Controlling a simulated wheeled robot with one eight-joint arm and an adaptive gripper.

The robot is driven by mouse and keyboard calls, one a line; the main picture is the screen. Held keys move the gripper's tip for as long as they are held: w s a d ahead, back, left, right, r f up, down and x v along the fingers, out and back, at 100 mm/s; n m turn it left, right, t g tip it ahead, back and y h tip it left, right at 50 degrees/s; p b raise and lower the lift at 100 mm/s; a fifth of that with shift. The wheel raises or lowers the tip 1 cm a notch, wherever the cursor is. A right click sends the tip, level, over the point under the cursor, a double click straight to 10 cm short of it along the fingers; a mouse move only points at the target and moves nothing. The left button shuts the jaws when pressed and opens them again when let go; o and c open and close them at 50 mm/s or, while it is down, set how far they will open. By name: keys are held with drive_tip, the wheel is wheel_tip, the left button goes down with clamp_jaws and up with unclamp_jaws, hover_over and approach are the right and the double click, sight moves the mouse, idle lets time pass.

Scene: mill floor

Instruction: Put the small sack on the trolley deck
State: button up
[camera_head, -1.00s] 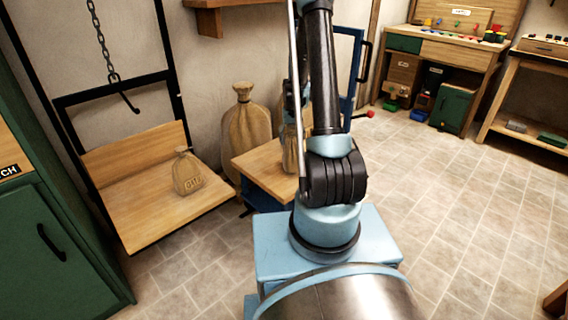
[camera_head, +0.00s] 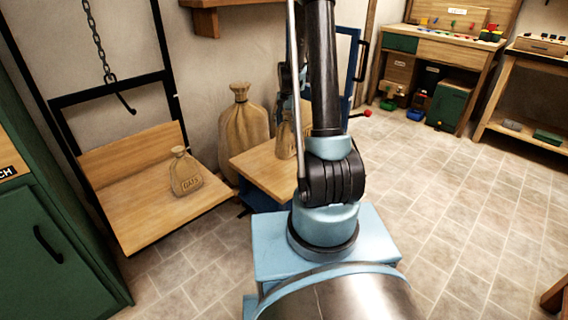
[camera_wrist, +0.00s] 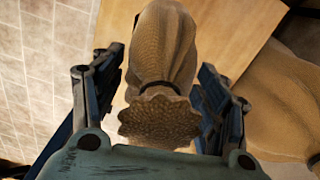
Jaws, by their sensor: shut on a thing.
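The small sack (camera_head: 286,139) is tan cloth with a gathered neck, partly hidden behind my arm in the head view. My gripper (camera_head: 290,112) is shut on its neck from above. In the wrist view, the dark fingers (camera_wrist: 160,88) flank the small sack (camera_wrist: 163,45), with its frilled top toward the camera. The trolley deck (camera_head: 258,167) is light wood. The sack appears over the deck, roughly upright; I cannot tell whether its base touches the wood. The deck also shows behind the sack in the wrist view (camera_wrist: 232,30).
A large tied sack (camera_head: 242,125) stands just left of the trolley. A sack marked OATS (camera_head: 186,174) sits on a wooden platform (camera_head: 140,212) under a chain and hook (camera_head: 125,103). A workbench (camera_head: 445,52) stands at the back right.

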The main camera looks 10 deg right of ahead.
drive_tip(key=shift+r+m, duration=0.6)
drive_tip(key=shift+m, duration=0.2)
drive_tip(key=shift+f, duration=4.95)
drive_tip(key=o, duration=2.1)
